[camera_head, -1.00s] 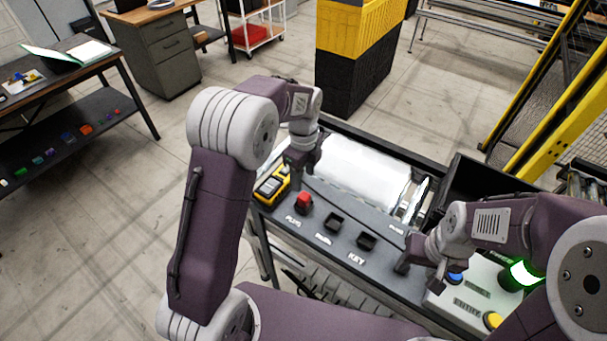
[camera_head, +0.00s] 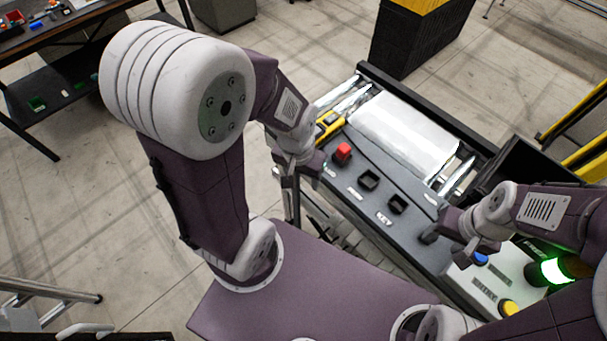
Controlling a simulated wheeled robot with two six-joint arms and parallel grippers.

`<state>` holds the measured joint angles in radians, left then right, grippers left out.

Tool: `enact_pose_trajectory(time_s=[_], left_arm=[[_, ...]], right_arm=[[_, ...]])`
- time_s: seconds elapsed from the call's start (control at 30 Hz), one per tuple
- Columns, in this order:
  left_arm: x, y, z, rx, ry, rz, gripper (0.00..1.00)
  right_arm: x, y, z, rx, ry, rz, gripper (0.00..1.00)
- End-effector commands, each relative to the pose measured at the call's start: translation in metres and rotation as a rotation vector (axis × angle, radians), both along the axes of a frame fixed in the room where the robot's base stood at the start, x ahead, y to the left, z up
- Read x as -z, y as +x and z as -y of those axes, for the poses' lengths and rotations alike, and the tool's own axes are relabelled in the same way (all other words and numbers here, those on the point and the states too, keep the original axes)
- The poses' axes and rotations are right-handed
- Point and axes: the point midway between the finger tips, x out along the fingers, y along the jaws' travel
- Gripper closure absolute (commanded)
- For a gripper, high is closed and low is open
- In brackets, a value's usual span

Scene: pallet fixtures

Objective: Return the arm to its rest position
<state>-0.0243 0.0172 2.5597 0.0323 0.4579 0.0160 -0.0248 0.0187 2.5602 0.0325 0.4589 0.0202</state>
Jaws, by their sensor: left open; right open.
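My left arm (camera_head: 195,175) is folded, with its elbow high at the left. My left gripper (camera_head: 293,195) points down just off the front left edge of the workbench (camera_head: 365,147). Its jaws are open with nothing seen between them. My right gripper (camera_head: 455,243) is open and empty above the right part of the bench, near a grey control box (camera_head: 465,278). A red piece (camera_head: 343,153) sits on the bench's dark front strip, to the right of my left gripper and apart from it.
Two black sockets (camera_head: 368,180) (camera_head: 397,203) and a KEY label lie on the strip. A yellow device (camera_head: 330,124) lies at the bench's left end, behind my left gripper. A green light (camera_head: 552,271) glows at the right.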

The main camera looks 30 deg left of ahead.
Motion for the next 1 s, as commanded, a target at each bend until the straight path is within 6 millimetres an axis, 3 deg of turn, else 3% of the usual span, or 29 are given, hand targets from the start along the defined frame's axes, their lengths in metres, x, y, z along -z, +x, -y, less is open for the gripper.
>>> enact_pose_trajectory(time_s=[0.27,0.37,0.5,0.6,1.0], left_arm=[[0.004,-0.001,0.0,-0.006,-0.001,-0.002,0.48],[0.026,-0.001,0.0,-0.006,-0.001,-0.002,0.48],[0.077,-0.001,0.0,-0.005,-0.001,-0.003,0.48],[0.1,0.0,0.0,-0.005,-0.001,-0.003,0.48],[0.091,0.0,0.0,-0.004,0.0,-0.003,0.48]], right_arm=[[0.004,0.0,0.0,0.0,0.0,0.0,0.48],[0.026,0.0,0.0,0.0,0.0,0.0,0.48],[0.077,0.0,0.0,0.0,0.0,0.0,0.48],[0.1,0.0,0.0,0.0,0.0,-0.001,0.48],[0.091,0.0,0.0,0.0,0.0,0.0,0.48]])
